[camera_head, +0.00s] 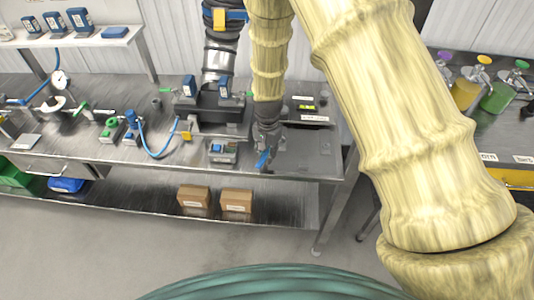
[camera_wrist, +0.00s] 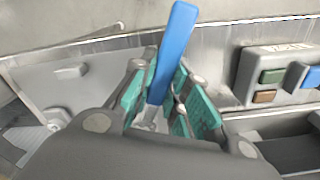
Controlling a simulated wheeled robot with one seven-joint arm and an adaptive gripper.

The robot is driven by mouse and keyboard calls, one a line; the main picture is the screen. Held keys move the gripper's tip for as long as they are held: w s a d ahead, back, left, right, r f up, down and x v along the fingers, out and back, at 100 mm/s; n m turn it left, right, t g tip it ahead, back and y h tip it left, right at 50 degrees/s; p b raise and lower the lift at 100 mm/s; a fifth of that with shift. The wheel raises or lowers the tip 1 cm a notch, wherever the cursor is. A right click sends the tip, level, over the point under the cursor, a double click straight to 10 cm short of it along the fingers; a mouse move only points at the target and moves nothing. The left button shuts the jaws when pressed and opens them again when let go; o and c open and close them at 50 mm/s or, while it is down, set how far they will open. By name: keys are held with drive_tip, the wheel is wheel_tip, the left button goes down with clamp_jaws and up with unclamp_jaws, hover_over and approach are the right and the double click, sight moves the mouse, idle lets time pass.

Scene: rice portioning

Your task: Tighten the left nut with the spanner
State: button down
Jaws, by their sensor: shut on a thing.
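My gripper (camera_head: 266,140) is low over the right part of the steel bench. In the wrist view its teal finger pads (camera_wrist: 165,98) are shut around the spanner, which has a flat blue handle (camera_wrist: 176,45). The blue handle (camera_head: 263,158) also shows below the fingers in the head view, near the bench's front edge. The handle sticks out past the fingers, tilted slightly. The spanner's jaw end is hidden by the gripper. I cannot make out the left nut or any other nut in either view.
A dark machine (camera_head: 210,105) stands behind. A blue hose (camera_head: 150,150) lies further left. Two cartons (camera_head: 236,201) sit on the lower shelf.

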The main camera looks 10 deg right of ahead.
drive_tip(key=shift+r, duration=0.25)
drive_tip(key=shift+r+p, duration=1.35)
drive_tip(key=shift+r, duration=0.45)
